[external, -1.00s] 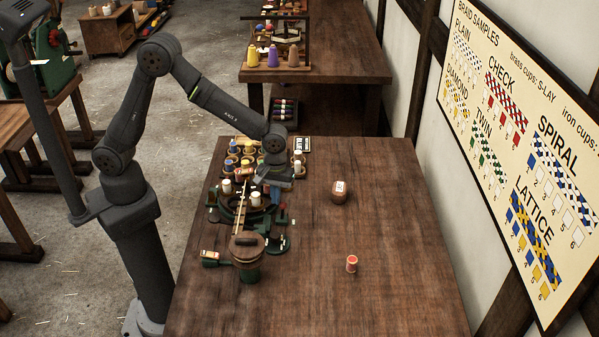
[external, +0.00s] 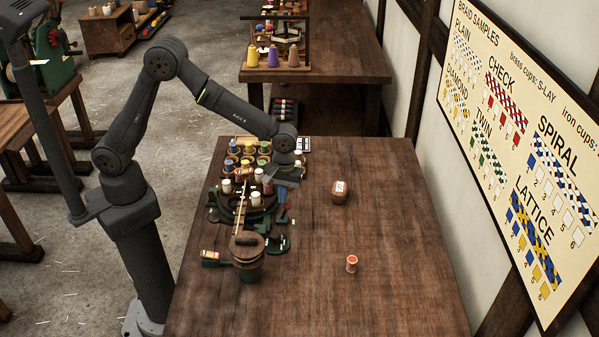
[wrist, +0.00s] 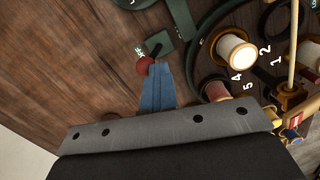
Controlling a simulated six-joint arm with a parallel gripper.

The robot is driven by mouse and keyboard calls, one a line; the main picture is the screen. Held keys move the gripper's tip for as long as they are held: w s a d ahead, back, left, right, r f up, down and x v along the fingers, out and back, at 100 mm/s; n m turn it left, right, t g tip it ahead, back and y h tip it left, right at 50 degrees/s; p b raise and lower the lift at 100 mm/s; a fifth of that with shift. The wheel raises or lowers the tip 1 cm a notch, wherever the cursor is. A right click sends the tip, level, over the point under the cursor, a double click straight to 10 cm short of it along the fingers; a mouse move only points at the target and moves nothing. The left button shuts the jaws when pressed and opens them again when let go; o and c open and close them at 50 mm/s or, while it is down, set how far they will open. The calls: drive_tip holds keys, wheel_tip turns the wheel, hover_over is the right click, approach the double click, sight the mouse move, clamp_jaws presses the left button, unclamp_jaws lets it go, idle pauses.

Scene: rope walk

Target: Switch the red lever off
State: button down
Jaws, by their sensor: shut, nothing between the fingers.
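The red lever has a round red knob (wrist: 144,64) on a short dark stem, rising from a small green base (wrist: 160,42) in the wrist view. In the external view my gripper (external: 284,207) points down at the right edge of the green braiding machine (external: 217,215), and hides most of the lever there.
White spools (wrist: 234,52) on the machine stand close to my fingers. A lidded pot (external: 247,258) is at the machine's front. The table's right side is mostly clear.

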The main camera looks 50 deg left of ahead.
drive_tip(key=shift+w+d, duration=0.15)
drive_tip(key=shift+w, duration=0.05)
wheel_tip(320, 180, up, 10)
drive_tip(key=w, duration=0.2)
drive_tip(key=shift+d+f, duration=0.15)
drive_tip(key=shift+d, duration=0.3)
drive_tip(key=f, duration=0.2)
drive_tip(key=s+f, duration=0.1)
drive_tip(key=f, duration=0.3)
drive_tip(key=shift+s+a+f, duration=0.3)
drive_tip(key=shift+a+f, duration=0.05)
drive_tip(key=shift+s+a+f+t+h, duration=0.55)
drive_tip(key=shift+s+f, duration=0.1)
drive_tip(key=shift+f, duration=0.15)
drive_tip(key=shift+s+a+f+t+h, duration=0.45)
drive_tip(key=shift+s+a+f, duration=0.15)
drive_tip(key=shift+f, duration=0.15)
drive_tip(key=shift+s+a+f+t+h, duration=0.3)
drive_tip(key=shift+s+a+f, duration=0.05)
drive_tip(key=shift+s+a, duration=0.2)
drive_tip(key=shift+s+a+f+t+h, duration=0.3)
drive_tip(key=shift+s+a+f, duration=0.05)
drive_tip(key=shift+s+a, duration=0.2)
drive_tip(key=shift+s+a+f+t+h, duration=0.15)
drive_tip(key=shift+s+t+h, duration=0.05)
drive_tip(key=shift+t+h, duration=0.1)
